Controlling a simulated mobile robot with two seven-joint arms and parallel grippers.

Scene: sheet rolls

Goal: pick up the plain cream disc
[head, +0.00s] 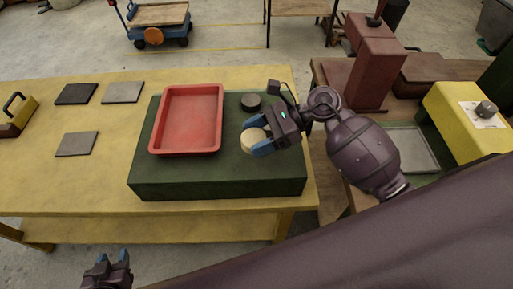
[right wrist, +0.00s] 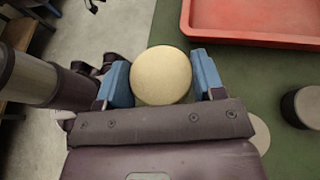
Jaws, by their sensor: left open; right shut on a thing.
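The plain cream disc (right wrist: 161,76) is between the two blue fingers of my right gripper (right wrist: 163,84) in the right wrist view. The fingers are shut on its sides. In the head view the disc (head: 253,140) shows at the tip of my right gripper (head: 257,142), over the right part of the dark green block. I cannot tell from these views how far it is above the block. My left gripper (head: 107,258) is open and empty at the bottom left of the head view, in front of the table.
A red tray (head: 188,121) stands on the green block (head: 170,178), left of my right gripper. A dark round disc (head: 250,102) lies behind the gripper. A pale round patch (right wrist: 256,133) shows on the block. Three flat square plates lie on the yellow table (head: 60,180) at the left.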

